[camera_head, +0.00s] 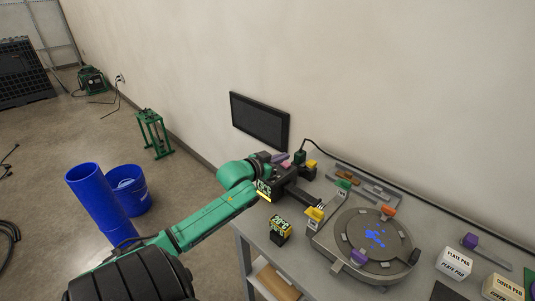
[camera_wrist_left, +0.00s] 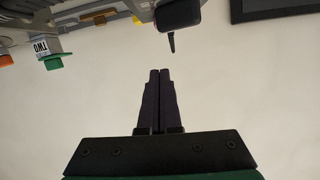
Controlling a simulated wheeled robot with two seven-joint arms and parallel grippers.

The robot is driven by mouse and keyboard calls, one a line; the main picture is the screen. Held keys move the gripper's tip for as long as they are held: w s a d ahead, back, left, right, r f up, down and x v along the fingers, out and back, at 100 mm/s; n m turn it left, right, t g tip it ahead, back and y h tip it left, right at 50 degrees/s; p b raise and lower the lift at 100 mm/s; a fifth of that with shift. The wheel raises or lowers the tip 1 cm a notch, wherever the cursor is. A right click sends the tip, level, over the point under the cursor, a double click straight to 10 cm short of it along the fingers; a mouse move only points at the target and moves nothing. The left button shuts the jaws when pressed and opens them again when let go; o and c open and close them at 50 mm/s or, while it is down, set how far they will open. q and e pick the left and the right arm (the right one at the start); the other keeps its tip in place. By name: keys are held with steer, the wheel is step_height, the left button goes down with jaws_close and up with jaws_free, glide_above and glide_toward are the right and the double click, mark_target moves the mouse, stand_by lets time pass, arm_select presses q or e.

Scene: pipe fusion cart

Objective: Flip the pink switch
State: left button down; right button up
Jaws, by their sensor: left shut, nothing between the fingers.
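A small pink-purple piece (camera_head: 280,158) shows just behind my left gripper in the head view, partly hidden; I cannot tell for sure that it is the pink switch or which way it is set. My left gripper (camera_head: 319,204) is over the left end of the workbench, its dark fingers pointing right. In the left wrist view the two fingers (camera_wrist_left: 160,72) lie together, shut and empty. A black box with a short dark stalk (camera_wrist_left: 172,43) shows beyond the fingertips there, with a visible gap. My right gripper is not in view.
A round grey turntable (camera_head: 372,240) stands on the bench right of the gripper, with coloured blocks around its rim. A black-and-yellow block (camera_head: 280,229) sits at the bench's front edge. A dark screen (camera_head: 259,121) is on the wall behind.

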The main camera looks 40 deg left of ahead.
arm_select(q)
steer(key=v, duration=0.7)
steer(key=shift+s+b, duration=0.4)
steer(key=shift+s, duration=0.05)
steer(key=shift+a+f, duration=0.1)
steer(key=shift+f, duration=0.05)
